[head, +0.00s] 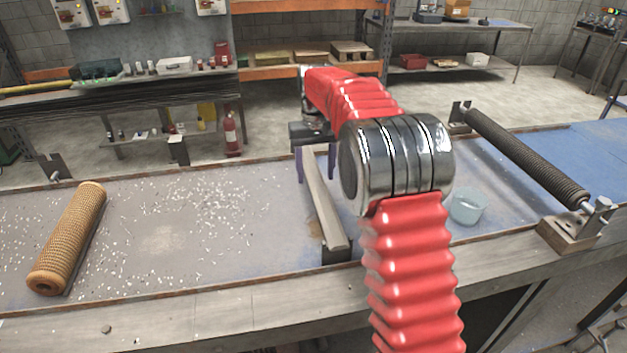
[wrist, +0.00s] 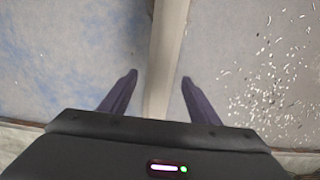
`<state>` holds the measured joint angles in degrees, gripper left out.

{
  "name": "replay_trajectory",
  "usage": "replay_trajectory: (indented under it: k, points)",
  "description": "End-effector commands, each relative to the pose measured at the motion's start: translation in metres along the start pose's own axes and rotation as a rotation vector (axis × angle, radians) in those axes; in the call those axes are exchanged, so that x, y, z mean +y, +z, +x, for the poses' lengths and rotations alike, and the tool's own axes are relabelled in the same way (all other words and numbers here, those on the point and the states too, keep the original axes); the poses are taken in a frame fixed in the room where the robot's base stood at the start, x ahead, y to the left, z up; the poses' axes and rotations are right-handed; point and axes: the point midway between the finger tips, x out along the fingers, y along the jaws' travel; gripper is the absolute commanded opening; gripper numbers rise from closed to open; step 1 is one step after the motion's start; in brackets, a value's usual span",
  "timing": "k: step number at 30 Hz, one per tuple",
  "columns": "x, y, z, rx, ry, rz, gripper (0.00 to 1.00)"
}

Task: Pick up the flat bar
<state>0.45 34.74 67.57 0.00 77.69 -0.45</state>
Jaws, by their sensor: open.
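The flat bar (head: 328,212) is a long grey strip on the worktable, running away from the near edge. Its near end is at a dark block (head: 336,254); I cannot tell whether its far end is supported. My gripper (head: 316,172) is over the bar's far part, with one purple finger to each side. In the wrist view, the bar (wrist: 167,45) runs between the open fingers of my gripper (wrist: 159,78), with a visible gap on both sides. The gripper body hides the bar's lower part there.
A tan mesh tube (head: 68,238) lies at the left of the worktable (head: 150,265). A translucent blue cup (head: 467,207) stands right of my arm. A dark roller (head: 525,155) on brackets crosses the right side. White bits litter the left surface.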

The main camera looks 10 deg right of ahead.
Motion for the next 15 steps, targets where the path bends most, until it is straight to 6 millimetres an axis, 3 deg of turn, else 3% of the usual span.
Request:
replay_trajectory:
  k: [11, 15]
  points:
    - [0.0003, -0.0001, -0.0003, 0.0, 0.0, 0.0, 0.56]
    - [0.0004, -0.0001, -0.0003, 0.0, 0.0, 0.0, 0.48]
